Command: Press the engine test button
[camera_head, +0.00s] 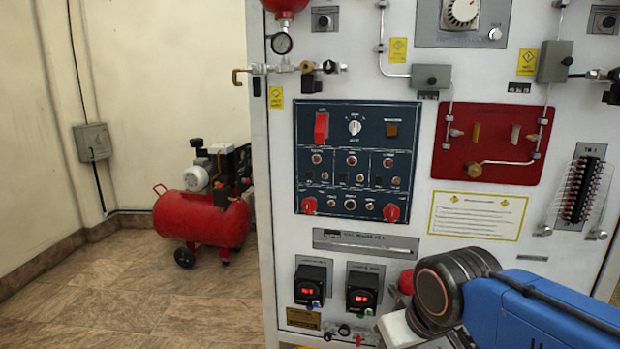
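A white upright panel carries a dark blue control panel (357,206) with a red switch, a white dial and rows of small round knobs or buttons. Its labels are too small to read, so I cannot tell which one is the engine test button. Below it are two black digital units with red displays, the left one (311,283) and the right one (362,290). A red round knob (407,281) shows beside my arm, partly hidden by it. My arm reaches in from the lower right, in front of the panel. My gripper's fingertips do not show.
A red plate (494,175) with valves and pipes is at the upper right, above a yellow-bordered notice (478,215). A red compressor (202,218) stands on the tiled floor at left. The floor (140,300) in front of it is clear. My arm hides the panel's lower right.

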